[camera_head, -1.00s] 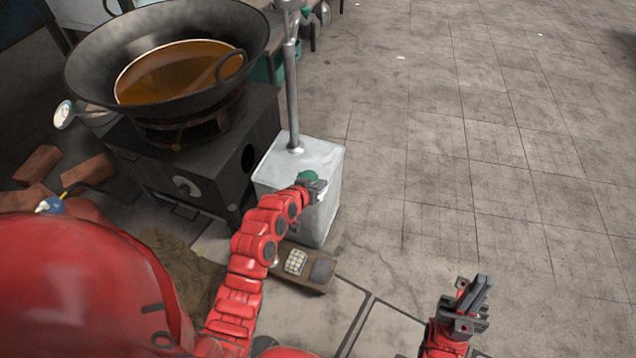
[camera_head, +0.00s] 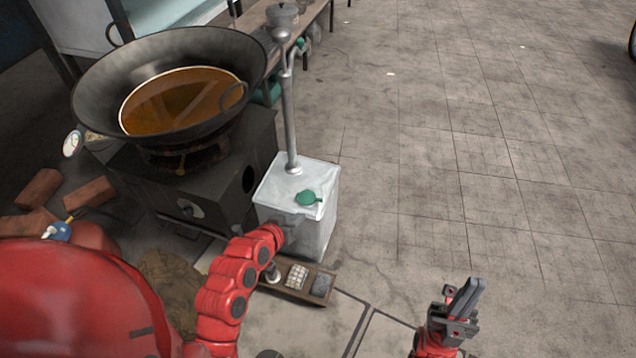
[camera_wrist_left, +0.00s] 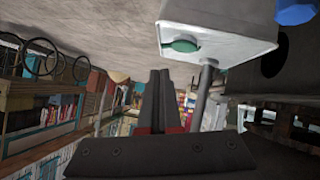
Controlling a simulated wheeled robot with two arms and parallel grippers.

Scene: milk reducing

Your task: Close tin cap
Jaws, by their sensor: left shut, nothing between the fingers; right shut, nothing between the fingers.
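The tin (camera_head: 318,222) is a pale metal box with a pipe rising from its top. Its green cap (camera_head: 308,198) lies on the top near the front right corner; I cannot tell whether it sits fully down. The tin (camera_wrist_left: 240,50) and cap (camera_wrist_left: 181,46) also show in the left wrist view. My left gripper (camera_head: 290,222) is shut and empty, in front of the tin's near side, below and left of the cap; contact with the tin is unclear. It shows in the left wrist view, fingers together. My right gripper (camera_head: 468,296) is shut and empty over the floor at lower right.
A large wok (camera_head: 165,90) of brown liquid sits on a dark stove (camera_head: 215,170) left of the tin. A small tray (camera_head: 310,288) lies in front of the tin. Bricks (camera_head: 90,192) lie at far left. The floor on the right is clear.

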